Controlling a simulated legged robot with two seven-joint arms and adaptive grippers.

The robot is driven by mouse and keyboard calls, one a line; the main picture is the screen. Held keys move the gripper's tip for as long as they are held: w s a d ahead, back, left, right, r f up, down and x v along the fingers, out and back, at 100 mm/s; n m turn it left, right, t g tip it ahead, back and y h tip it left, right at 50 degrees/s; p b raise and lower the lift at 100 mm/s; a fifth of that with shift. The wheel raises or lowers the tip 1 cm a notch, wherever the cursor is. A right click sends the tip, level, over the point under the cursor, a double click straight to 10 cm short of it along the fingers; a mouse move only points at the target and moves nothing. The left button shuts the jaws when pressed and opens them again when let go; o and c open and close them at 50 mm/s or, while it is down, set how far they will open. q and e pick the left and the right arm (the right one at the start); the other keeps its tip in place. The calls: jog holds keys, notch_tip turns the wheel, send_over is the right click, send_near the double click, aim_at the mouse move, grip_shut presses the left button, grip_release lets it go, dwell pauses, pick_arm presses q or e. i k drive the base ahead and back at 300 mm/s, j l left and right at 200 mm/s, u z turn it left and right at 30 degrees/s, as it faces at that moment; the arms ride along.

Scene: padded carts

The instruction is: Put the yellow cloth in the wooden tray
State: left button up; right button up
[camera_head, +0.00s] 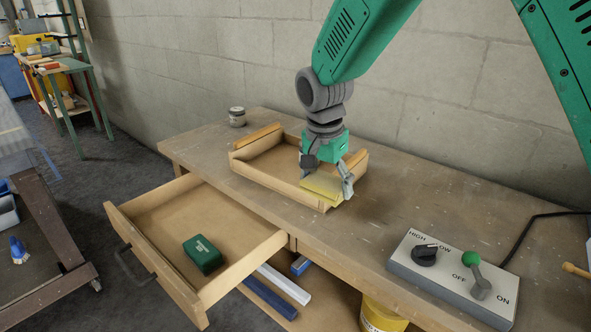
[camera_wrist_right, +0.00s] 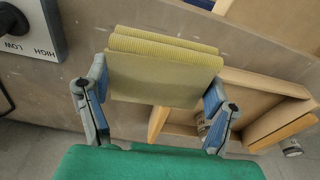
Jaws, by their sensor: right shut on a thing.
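The yellow cloth (camera_head: 321,185) is a folded, ribbed pad. My right gripper (camera_head: 328,178) is shut on it, with a finger at each side; the cloth also shows between the fingers in the wrist view (camera_wrist_right: 160,77). The wooden tray (camera_head: 268,181) is a shallow open box on the workbench, with raised orange-brown end pieces. The cloth is at the tray's front right corner in the head view and covers part of its rim. Whether it touches the tray I cannot tell. In the wrist view the tray (camera_wrist_right: 262,83) lies to the right of the cloth. My left gripper is out of view.
An open drawer (camera_head: 150,194) with a green block (camera_head: 203,254) in it sticks out at front left. A small can (camera_head: 237,117) stands behind the tray. A switch box (camera_head: 452,281) with a green-knobbed lever is at right. The bench between tray and switch box is clear.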

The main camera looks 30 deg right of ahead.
aim_at(267, 167)
jog(key=i, duration=1)
